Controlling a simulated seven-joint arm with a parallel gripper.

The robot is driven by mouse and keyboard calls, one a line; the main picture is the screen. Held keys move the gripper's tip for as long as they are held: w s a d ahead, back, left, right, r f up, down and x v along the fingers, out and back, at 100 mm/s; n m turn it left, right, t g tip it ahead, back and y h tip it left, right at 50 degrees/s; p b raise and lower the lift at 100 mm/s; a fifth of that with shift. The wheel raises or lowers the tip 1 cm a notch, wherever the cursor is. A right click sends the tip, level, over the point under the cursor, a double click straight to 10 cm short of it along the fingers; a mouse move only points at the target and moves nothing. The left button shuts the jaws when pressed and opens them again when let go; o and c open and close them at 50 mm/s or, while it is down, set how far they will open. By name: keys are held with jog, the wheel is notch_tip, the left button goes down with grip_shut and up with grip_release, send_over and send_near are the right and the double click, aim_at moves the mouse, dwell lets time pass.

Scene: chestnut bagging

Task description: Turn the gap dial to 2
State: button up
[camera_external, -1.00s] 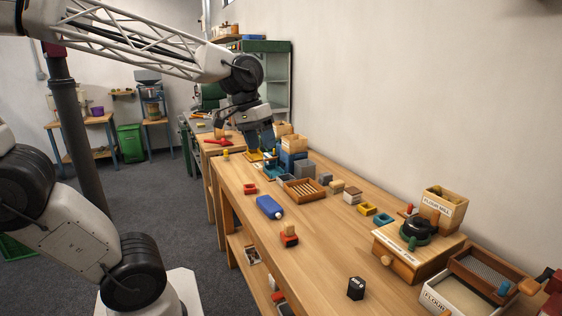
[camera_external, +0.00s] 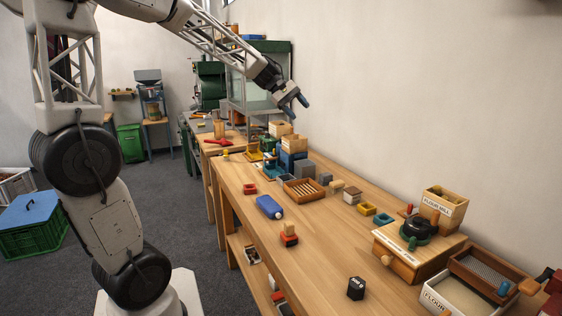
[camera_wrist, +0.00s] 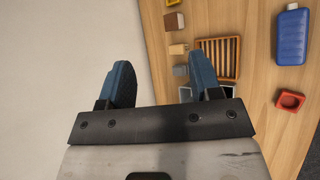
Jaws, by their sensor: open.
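My gripper (camera_external: 294,100) is raised in the air near the wall, above the far part of the long workbench (camera_external: 335,235). Its two blue fingers are apart and empty in the wrist view (camera_wrist: 160,85). No dial marked with numbers can be made out. A flour mill (camera_external: 417,240) with a black round top and a labelled wooden box stands at the near right of the bench, far from my gripper. Small blue and yellow devices (camera_external: 270,165) stand at the bench's far end, too small to read.
A slatted wooden tray (camera_external: 304,190), a blue bottle (camera_external: 269,207), a red square dish (camera_external: 250,188) and grey blocks (camera_external: 305,169) lie on the bench. A black weight (camera_external: 356,288) sits near the front edge. A sieve box (camera_external: 490,275) stands at right. The bench's middle is mostly clear.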

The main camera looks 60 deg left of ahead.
jog(key=w+a+f+n+t, duration=0.1)
jog(key=w+a+n+t, duration=0.3)
jog(key=a, duration=1)
jog(key=w+a+f+n+t, duration=0.15)
jog(key=w+a+n, duration=0.35)
jog(key=a, duration=1)
jog(key=s+a+f+n+t+y, duration=0.2)
jog(key=a+n, duration=0.1)
jog(key=a, duration=0.7)
jog(key=s+a+f+n+t+y, duration=0.1)
jog(key=s+a+n+t, duration=0.15)
jog(key=a, duration=0.65)
jog(key=s+a+f+n+t+y, duration=0.15)
jog(key=a+n, duration=0.25)
jog(key=a, duration=0.6)
send_near(267, 136)
jog(key=w, duration=0.2)
jog(key=shift+a+r, duration=0.35)
jog(key=shift+a, duration=0.1)
jog(key=shift+w, duration=0.15)
jog(key=shift+w+d, duration=0.15)
jog(key=shift+w, duration=1.1)
jog(key=shift+w+d, duration=0.2)
jog(key=shift+w, duration=1.05)
jog(key=shift+w+d, duration=0.15)
jog(key=shift+w, duration=1.1)
